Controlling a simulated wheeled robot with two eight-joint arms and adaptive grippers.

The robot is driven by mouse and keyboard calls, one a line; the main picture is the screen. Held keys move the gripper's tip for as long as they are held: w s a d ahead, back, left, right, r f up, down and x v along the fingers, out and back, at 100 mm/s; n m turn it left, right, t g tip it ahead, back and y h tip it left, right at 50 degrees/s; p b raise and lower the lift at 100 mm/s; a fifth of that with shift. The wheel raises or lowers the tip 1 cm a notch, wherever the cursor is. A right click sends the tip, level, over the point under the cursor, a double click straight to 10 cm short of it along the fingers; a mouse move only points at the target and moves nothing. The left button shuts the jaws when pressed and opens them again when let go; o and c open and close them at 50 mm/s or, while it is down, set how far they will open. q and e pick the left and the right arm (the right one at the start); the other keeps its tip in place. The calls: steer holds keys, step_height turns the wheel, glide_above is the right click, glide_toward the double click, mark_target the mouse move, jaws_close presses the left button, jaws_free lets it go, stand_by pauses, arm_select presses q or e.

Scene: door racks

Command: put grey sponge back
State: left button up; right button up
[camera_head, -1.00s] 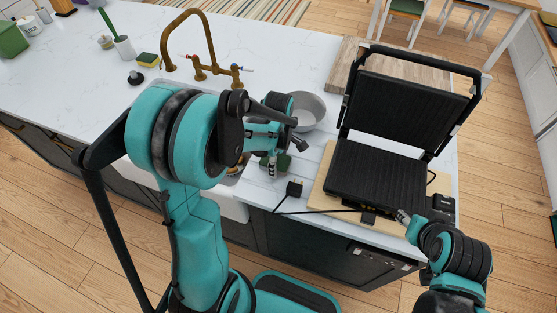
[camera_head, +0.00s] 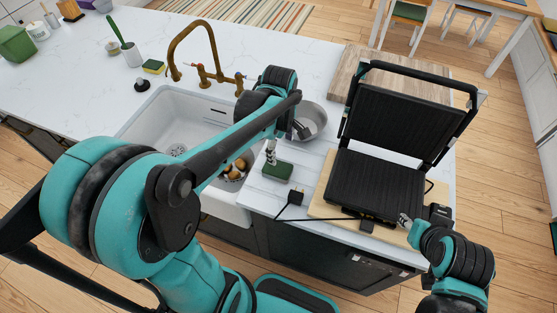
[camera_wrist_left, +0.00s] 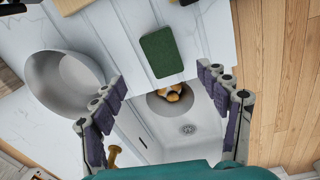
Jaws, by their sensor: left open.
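A sponge with a dark green top (camera_head: 277,170) lies flat on the counter between the sink and the grill; I see no grey on it. In the left wrist view the sponge (camera_wrist_left: 161,52) lies just beyond my open fingers, not between them. My left gripper (camera_head: 271,152) is open and empty, pointing down just above and behind the sponge; it also shows in the left wrist view (camera_wrist_left: 166,95). A second sponge, yellow and green (camera_head: 153,67), stands near the faucet. My right gripper (camera_head: 405,220) is by the grill's front right corner, its jaws too small to read.
The white sink (camera_head: 150,125) holds a bowl with brownish items (camera_head: 236,170). A grey bowl (camera_head: 313,118) stands behind the sponge. An open black grill (camera_head: 375,183) is on the right, with its plug (camera_head: 295,197) and cord near the sponge. A brass faucet (camera_head: 203,70) rises behind the sink.

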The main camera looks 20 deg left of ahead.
arm_select(q)
steer(key=s+d+r+m+t, duration=0.1)
steer(key=s+r+m+t, duration=0.1)
steer(key=s+m, duration=0.3)
steer(key=s+d+r+m+t, duration=0.2)
steer(key=s+m+t, duration=0.2)
steer(key=m, duration=0.7)
steer(key=shift+s+d+m+t, duration=0.2)
steer(key=shift+s+m+t, duration=0.15)
steer(key=shift+s, duration=0.5)
